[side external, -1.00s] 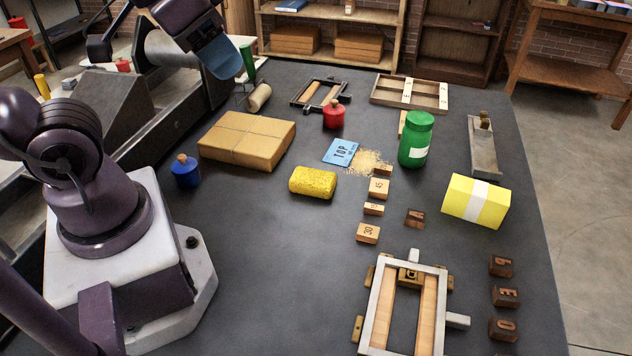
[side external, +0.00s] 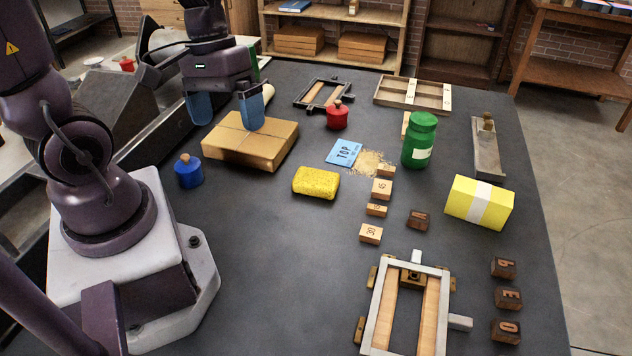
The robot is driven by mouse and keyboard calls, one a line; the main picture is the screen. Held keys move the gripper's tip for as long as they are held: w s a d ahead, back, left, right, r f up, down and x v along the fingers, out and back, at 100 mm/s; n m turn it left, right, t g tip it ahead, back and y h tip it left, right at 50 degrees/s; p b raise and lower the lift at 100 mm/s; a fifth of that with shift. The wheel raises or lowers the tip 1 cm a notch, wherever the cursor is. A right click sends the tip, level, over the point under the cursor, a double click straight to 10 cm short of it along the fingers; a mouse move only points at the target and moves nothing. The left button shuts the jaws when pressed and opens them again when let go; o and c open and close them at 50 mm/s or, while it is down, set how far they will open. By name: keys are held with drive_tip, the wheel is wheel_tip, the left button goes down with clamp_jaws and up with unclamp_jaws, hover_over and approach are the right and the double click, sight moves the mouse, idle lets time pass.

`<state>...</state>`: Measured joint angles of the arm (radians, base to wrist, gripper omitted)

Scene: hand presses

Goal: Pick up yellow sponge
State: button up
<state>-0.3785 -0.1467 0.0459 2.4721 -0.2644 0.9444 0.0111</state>
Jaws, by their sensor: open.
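The yellow sponge (side external: 316,183) lies flat on the dark table near the middle of the side external view. It is a rounded, speckled block, and nothing touches it. My gripper (side external: 226,122) is open and empty, with its two blue fingers pointing down. It is up and to the left of the sponge in the picture, and one finger overlaps the brown wrapped parcel in the view. I cannot tell its exact height above the parcel.
The parcel (side external: 262,146) lies left of the sponge, with a blue knobbed pot (side external: 188,172) nearby. A blue card (side external: 344,152), crumbs (side external: 374,163) and small wooden blocks (side external: 381,189) lie to the right. A green jar (side external: 419,140) and yellow pack (side external: 478,203) stand farther right.

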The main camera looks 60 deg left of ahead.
drive_tip(key=w+a+f+n+t+h, duration=0.1)
drive_tip(key=a+f+n+t, duration=0.1)
drive_tip(key=f+n, duration=0.4)
drive_tip(key=w+a+f+n+t+h, duration=0.1)
drive_tip(key=a+f+n+t+h, duration=0.1)
drive_tip(key=f+n+t, duration=0.3)
drive_tip(key=w+a+f+n+t+h, duration=0.1)
drive_tip(key=f+n, duration=0.5)
drive_tip(key=n, duration=0.6)
drive_tip(key=shift+a+f+t+h, duration=0.2)
drive_tip(key=shift+a+t, duration=0.1)
drive_tip(key=shift+t, duration=0.4)
drive_tip(key=shift+a+f+t+h, duration=0.2)
drive_tip(key=shift+a+t, duration=0.1)
drive_tip(key=shift+t, duration=0.4)
drive_tip(key=a+n+y, duration=0.1)
drive_tip(key=w+a+t+y, duration=0.1)
drive_tip(key=shift+w+a+n, duration=0.3)
drive_tip(key=shift+n, duration=0.1)
drive_tip(key=shift+w+a+t+y, duration=0.2)
drive_tip(key=shift+w+t+y, duration=0.1)
drive_tip(key=shift+w, duration=0.05)
approach(311, 175)
drive_tip(key=x, duration=0.4)
drive_tip(key=shift+d+r, duration=0.1)
drive_tip(key=shift+d, duration=0.05)
drive_tip(key=shift+x, duration=2.7)
drive_tip(key=c, duration=1.1)
